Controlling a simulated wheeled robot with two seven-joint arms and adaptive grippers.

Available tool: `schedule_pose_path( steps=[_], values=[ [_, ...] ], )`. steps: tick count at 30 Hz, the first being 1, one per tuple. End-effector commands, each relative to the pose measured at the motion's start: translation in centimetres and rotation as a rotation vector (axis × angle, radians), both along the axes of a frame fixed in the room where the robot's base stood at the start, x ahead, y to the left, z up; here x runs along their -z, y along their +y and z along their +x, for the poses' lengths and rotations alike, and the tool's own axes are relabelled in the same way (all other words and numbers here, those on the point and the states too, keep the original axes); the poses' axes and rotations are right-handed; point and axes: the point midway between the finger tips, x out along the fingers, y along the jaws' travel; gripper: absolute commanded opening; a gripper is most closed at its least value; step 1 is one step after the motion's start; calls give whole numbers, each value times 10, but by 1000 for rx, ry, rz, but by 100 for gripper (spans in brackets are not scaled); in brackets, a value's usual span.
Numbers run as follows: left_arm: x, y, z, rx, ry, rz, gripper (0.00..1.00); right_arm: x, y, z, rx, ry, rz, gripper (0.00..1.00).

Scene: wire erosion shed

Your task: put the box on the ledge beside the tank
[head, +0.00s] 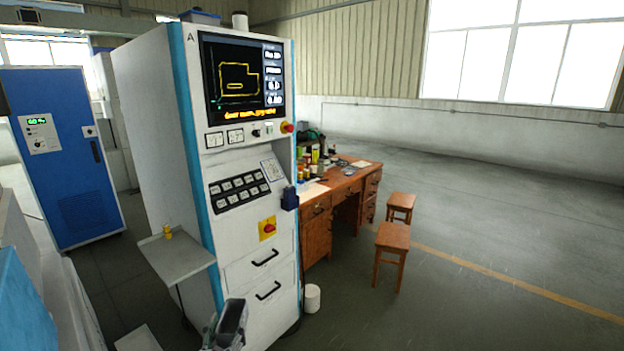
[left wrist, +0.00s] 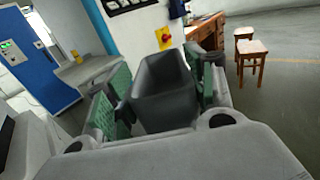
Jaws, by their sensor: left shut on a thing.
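A dark grey open-topped box (left wrist: 163,85) sits between the green-padded fingers of my left gripper (left wrist: 163,98) in the left wrist view. The gripper is shut on it. In the head view the box (head: 232,318) shows at the bottom edge, in front of the white control cabinet, with my left gripper (head: 224,338) partly cut off by the frame. I cannot clearly make out the tank or its ledge; pale machine surfaces (head: 42,262) and a blue panel (head: 14,308) show at the far left. My right gripper is not in view.
The tall white control cabinet (head: 243,175) stands close ahead. A small grey shelf (head: 180,268) with a yellow item (head: 167,231) juts from its left side. A blue cabinet (head: 75,170) stands behind. A wooden desk (head: 318,225) and two stools (head: 392,240) stand right; floor beyond is clear.

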Motion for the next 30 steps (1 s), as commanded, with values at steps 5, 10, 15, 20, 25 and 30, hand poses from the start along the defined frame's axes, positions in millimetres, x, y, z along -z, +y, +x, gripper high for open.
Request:
schedule_pose_path(
  steps=[5, 10, 15, 20, 25, 30],
  values=[
    [6, 0, -4, -1, 0, -1, 24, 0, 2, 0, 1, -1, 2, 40],
    [7, 0, -5, 0, -1, 1, 24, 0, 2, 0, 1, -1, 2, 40],
    [7, 0, -5, 0, -1, 0, 24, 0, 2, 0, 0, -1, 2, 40],
    [7, 0, -5, 0, -1, 1, 24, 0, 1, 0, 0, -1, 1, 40],
    [7, 1, -4, -3, 0, 2, 24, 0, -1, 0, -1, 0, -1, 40],
    [8, 4, -5, -19, -1, 3, 24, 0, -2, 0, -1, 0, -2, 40]
  ],
)
